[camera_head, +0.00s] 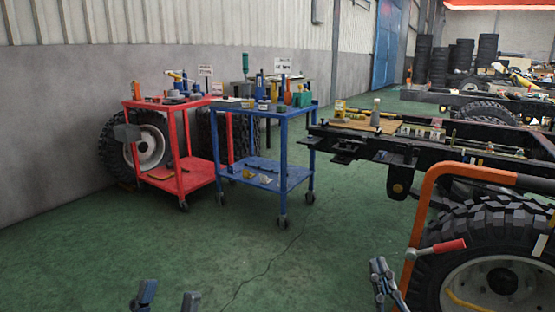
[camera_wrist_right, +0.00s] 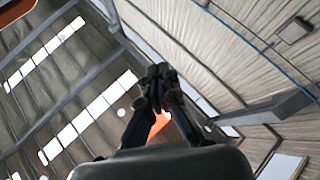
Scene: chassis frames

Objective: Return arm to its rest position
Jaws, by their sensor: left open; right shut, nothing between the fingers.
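My left gripper (camera_head: 165,298) shows at the bottom edge of the head view, left of the middle. Its two dark fingertips stand well apart with bare green floor between them. My right gripper (camera_head: 381,270) is at the bottom, right of the middle, in front of the chassis wheel and the orange bar. Its fingers are together and hold nothing. In the right wrist view the right gripper (camera_wrist_right: 160,75) points up at the roof and wall, its fingertips meeting. Both arms are mostly out of the head view.
A red cart (camera_head: 172,186) and a blue cart (camera_head: 262,181) with tools stand ahead by the wall. A truck chassis (camera_head: 448,151) with a large tire (camera_head: 495,222) and an orange bar (camera_head: 424,215) is close on the right. Green floor (camera_head: 200,250) between is clear.

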